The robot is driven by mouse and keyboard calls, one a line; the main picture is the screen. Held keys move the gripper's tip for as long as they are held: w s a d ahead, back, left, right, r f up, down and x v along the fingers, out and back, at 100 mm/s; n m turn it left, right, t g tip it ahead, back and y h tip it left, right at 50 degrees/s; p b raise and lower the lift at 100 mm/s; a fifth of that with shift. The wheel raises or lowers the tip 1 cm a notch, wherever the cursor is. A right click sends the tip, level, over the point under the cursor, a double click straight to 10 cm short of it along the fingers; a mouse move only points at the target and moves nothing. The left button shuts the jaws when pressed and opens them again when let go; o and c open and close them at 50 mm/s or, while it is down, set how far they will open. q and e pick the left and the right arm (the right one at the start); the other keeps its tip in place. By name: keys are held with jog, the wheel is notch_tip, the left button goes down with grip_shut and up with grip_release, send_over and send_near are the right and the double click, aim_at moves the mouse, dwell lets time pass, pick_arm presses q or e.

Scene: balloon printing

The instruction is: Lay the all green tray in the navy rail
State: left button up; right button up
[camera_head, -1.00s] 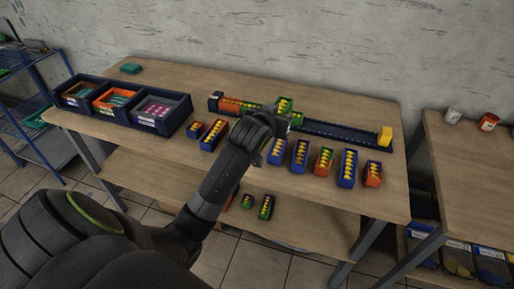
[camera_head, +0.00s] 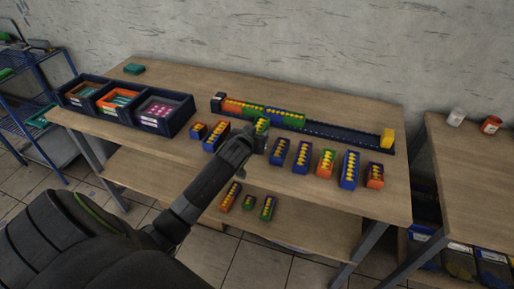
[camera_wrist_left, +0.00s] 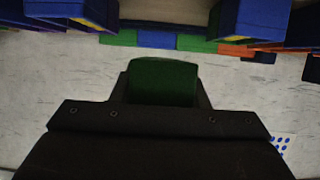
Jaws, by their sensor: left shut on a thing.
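My left gripper (camera_head: 254,138) is shut on a green tray (camera_head: 262,124) with yellow contents, held in front of the navy rail. In the left wrist view the plain green face of this tray (camera_wrist_left: 163,82) shows between the dark fingers. The navy rail (camera_head: 345,133) runs along the back of the table. Its left part holds an orange-red tray (camera_head: 235,105), then green (camera_head: 254,111) and blue (camera_head: 286,117) tray sections, set end to end. The right part of the rail is empty up to a yellow block (camera_head: 387,138) at its end. My right gripper is out of view.
Several coloured trays stand in a row along the table front, such as a blue one (camera_head: 302,154) and an orange-green one (camera_head: 325,162). Three navy bins (camera_head: 161,113) stand at left. A green item (camera_head: 133,69) lies at the back left. More trays (camera_head: 267,207) sit on the lower shelf.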

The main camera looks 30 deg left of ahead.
pick_arm(q)
notch_tip(320, 180, down, 4)
jog(key=shift+f, duration=0.2)
jog(key=shift+f+p, duration=0.4)
jog(key=shift+f, duration=0.4)
jog(key=shift+f, duration=0.1)
jog(key=shift+f, duration=0.15)
jog(key=o, duration=1)
jog(key=shift+b, duration=0.35)
jog(key=b+v, duration=0.2)
jog(key=v, duration=1.5)
jog(key=shift+s+d, duration=0.2)
